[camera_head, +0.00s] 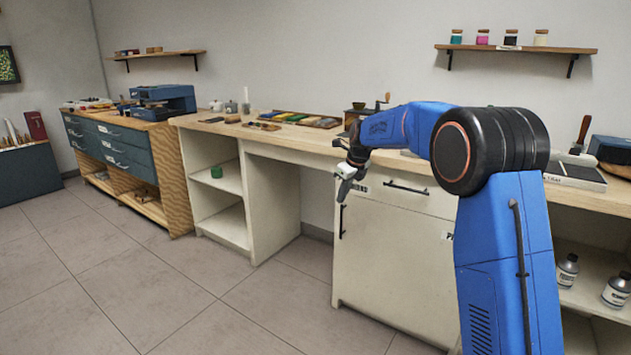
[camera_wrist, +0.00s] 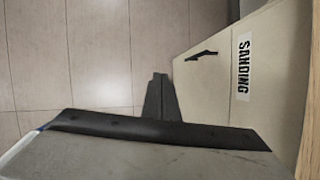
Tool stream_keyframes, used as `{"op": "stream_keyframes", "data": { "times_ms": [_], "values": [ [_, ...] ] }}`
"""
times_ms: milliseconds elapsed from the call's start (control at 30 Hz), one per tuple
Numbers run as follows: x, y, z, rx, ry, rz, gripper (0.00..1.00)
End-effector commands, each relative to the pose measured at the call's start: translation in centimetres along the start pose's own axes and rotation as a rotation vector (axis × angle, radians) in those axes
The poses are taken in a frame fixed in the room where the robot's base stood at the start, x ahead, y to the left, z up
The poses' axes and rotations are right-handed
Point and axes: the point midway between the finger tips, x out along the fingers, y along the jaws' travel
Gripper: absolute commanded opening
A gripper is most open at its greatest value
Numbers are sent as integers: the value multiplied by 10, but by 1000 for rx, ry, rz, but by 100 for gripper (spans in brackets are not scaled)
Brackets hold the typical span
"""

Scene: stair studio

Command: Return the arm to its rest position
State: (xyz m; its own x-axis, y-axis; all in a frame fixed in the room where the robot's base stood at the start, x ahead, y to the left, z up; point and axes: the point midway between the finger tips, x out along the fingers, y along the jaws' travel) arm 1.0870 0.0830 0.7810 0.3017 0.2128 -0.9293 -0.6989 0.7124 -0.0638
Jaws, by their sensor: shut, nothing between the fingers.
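My gripper (camera_head: 345,188) hangs at the end of my blue arm in the head view, in front of the white cabinet (camera_head: 390,262) and near the worktop's front edge. Its fingers point downward and are closed with nothing between them. In the wrist view, my gripper (camera_wrist: 160,80) shows as a dark closed wedge above the tiled floor.
The worktop (camera_head: 285,138) carries several colored blocks in a tray. Bottles (camera_head: 567,270) stand on a low shelf at right. The tiled floor (camera_head: 120,270) is clear at the left and front.

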Motion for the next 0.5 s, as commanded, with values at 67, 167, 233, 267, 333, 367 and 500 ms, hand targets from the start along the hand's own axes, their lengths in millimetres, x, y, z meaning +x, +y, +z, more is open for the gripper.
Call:
{"op": "stream_keyframes", "data": {
  "times_ms": [67,167,233,267,333,367,500],
  "values": [
    [-26,9,-16,-92,-1,-11,0],
    [-53,21,-38,-222,5,-24,0],
    [-71,30,-54,-312,10,-31,0],
    [-78,34,-61,-351,12,-34,0],
    [-94,44,-77,-440,18,-41,0],
    [-101,48,-85,-479,21,-44,0],
    [-130,69,-120,-658,36,-57,0]
  ]
}}
